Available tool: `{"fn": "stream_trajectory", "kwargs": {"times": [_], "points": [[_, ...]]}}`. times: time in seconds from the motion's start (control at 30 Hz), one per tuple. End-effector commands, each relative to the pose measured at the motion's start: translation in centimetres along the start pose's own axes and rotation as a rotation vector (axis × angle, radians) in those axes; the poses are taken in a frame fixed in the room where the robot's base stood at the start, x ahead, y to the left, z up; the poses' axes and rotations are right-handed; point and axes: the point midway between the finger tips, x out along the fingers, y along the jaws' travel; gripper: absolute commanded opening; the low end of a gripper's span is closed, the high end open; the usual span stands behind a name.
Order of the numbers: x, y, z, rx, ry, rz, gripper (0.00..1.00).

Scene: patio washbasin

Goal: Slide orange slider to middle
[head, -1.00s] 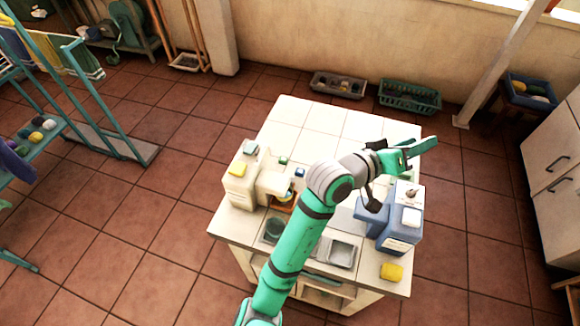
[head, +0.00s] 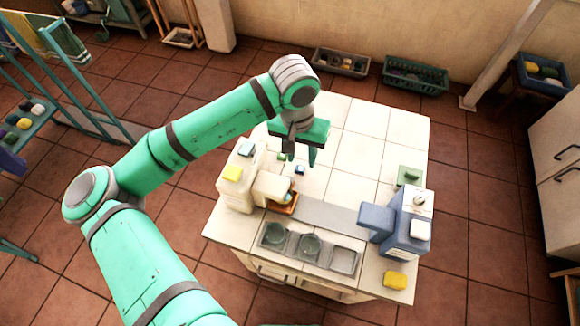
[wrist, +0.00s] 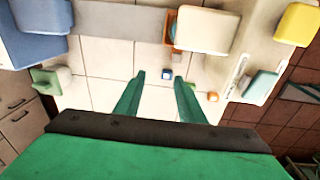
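A small orange piece (wrist: 213,97), which looks like the orange slider, shows in the wrist view to the right of my fingers, by the cream unit (wrist: 262,45). Pale slots run along that unit's side; I cannot tell where the piece sits along its travel. I cannot make it out in the head view, where the cream unit (head: 236,190) stands at the counter's left. My gripper (head: 302,160) points down over the counter, just right of that unit. In the wrist view my gripper (wrist: 160,76) has its fingers apart with nothing between them.
A blue dispenser (head: 404,225) stands at the counter's right, with a yellow block (head: 396,280) in front. An orange tray (head: 284,208) lies under the cream spout. A small blue cube (wrist: 167,73) lies beyond my fingertips. The tiled counter middle (head: 350,150) is clear.

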Motion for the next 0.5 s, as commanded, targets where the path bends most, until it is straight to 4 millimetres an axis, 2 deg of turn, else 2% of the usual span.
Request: {"fn": "stream_trajectory", "kwargs": {"times": [0.03, 0.1, 0.27, 0.5], "points": [[-0.2, -1.1, 0.6, -0.012, -0.022, -0.029, 0.36], [-0.3, -2.0, 1.2, -0.024, -0.046, -0.053, 0.36], [0.2, -2.7, 1.7, -0.033, -0.065, -0.071, 0.36], [3.8, -2.8, 1.9, -0.031, -0.065, -0.068, 0.36]]}}
